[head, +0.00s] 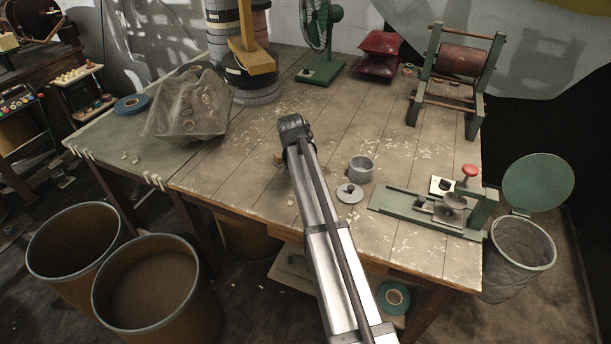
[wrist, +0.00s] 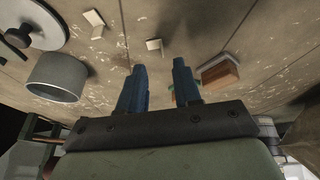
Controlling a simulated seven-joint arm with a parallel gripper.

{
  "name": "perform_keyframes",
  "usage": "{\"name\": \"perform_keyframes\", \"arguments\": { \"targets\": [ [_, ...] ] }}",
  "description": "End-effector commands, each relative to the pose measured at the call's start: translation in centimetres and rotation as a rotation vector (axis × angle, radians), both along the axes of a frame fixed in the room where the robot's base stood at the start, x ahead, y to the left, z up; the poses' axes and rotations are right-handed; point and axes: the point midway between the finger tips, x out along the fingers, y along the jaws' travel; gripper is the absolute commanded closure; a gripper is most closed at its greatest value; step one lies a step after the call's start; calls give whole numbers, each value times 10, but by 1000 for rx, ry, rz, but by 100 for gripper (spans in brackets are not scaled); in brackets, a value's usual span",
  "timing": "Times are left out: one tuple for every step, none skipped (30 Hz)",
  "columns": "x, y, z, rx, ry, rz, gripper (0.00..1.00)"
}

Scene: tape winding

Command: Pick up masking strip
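Two small pale folded pieces lie on the wooden table in the wrist view; they may be masking strips. One pale piece (wrist: 155,46) is just beyond my fingertips, and another pale piece (wrist: 93,19) is farther up and left. My gripper (wrist: 160,68) has two blue fingers standing apart, with nothing seen between them. In the head view the end of my arm (head: 294,128) is over the middle of the table, and the fingers are hidden behind it. More pale strips (head: 153,181) hang at the table's left front edge.
A grey cup (wrist: 57,77) and its lid (wrist: 38,27) stand close on one side of my gripper, a brown block (wrist: 220,74) on the other. A plastic-covered heap (head: 188,110), a fan (head: 318,40) and a green winding device (head: 432,208) stand on the table (head: 395,135).

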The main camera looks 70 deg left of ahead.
Motion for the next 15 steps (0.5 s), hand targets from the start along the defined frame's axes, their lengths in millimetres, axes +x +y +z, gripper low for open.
{"name": "perform_keyframes", "arguments": {
  "targets": [
    [0, 3, -6, -1, 0, 0, 67],
    [0, 4, -10, -1, 0, 0, 67],
    [0, 6, -15, -2, 0, 0, 67],
    [1, 7, -19, -2, 0, 0, 67],
    [1, 8, -23, -2, 0, 0, 67],
    [3, 10, -28, -1, 0, 0, 67],
    [4, 11, -31, -1, 0, 0, 67],
    [5, 12, -34, -1, 0, 0, 67],
    [5, 13, -37, -1, 0, 0, 67],
    [6, 13, -38, -1, 0, 0, 67],
    [6, 13, -39, 0, 0, 0, 67],
    [6, 13, -40, 0, 0, 0, 67],
    [6, 13, -40, 0, 0, 0, 67],
    [6, 13, -40, 0, 0, 0, 67],
    [6, 13, -40, 0, 0, 0, 67]
  ]
}}
